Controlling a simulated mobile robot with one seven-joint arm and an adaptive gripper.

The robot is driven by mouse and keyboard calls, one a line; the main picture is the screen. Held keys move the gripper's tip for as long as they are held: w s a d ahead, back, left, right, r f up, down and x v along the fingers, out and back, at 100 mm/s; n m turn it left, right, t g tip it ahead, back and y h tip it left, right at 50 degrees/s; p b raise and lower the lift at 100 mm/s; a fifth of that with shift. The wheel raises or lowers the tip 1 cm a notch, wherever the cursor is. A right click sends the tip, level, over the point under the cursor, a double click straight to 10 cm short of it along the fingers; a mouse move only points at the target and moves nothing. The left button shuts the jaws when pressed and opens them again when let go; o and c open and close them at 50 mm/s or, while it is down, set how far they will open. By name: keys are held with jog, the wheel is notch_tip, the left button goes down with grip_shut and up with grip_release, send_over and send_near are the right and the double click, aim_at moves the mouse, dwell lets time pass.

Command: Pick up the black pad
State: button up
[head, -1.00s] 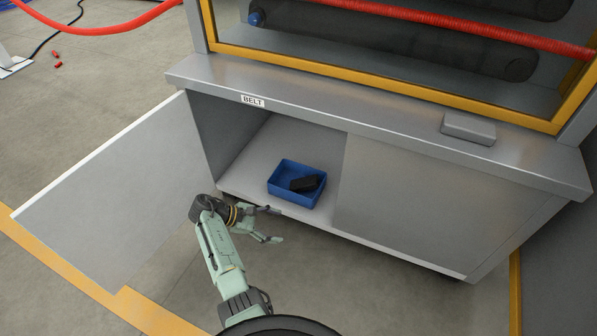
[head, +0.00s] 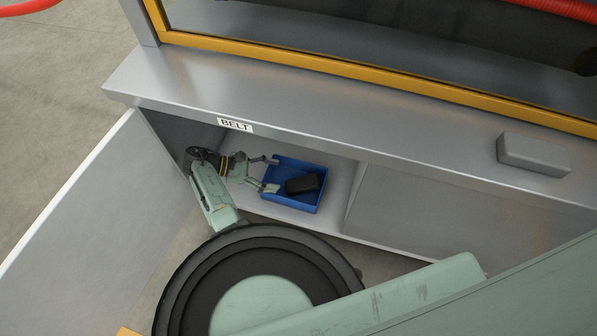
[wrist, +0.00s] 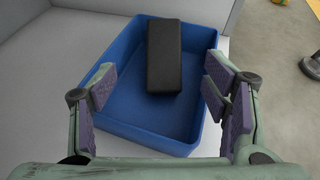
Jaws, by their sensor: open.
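The black pad (head: 302,184) is a dark oblong block lying in a blue tray (head: 316,206) inside the open cabinet. In the wrist view the pad (wrist: 164,58) lies towards the far side of the tray (wrist: 120,132), ahead of and between my fingers. My gripper (head: 271,173) is at the tray's left side in the head view, with its fingers reaching to the tray's edge. In the wrist view my gripper (wrist: 158,88) is open and empty, its purple finger pads wide apart on either side of the tray. The pad is apart from both fingers.
The cabinet door (head: 95,205) stands open on the left. A countertop (head: 300,110) with a BELT label (head: 235,125) overhangs the cabinet. A closed panel (head: 450,215) covers the right side. A grey box (head: 533,154) lies on the countertop.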

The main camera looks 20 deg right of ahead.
aim_at(308, 181)
jog(key=x, duration=1)
jog(key=shift+s+d+r, duration=0.1)
jog(key=shift+s+d, duration=0.25)
jog(key=shift+c, duration=0.4)
jog(key=c, duration=1.4)
jog(key=shift+r, duration=0.15)
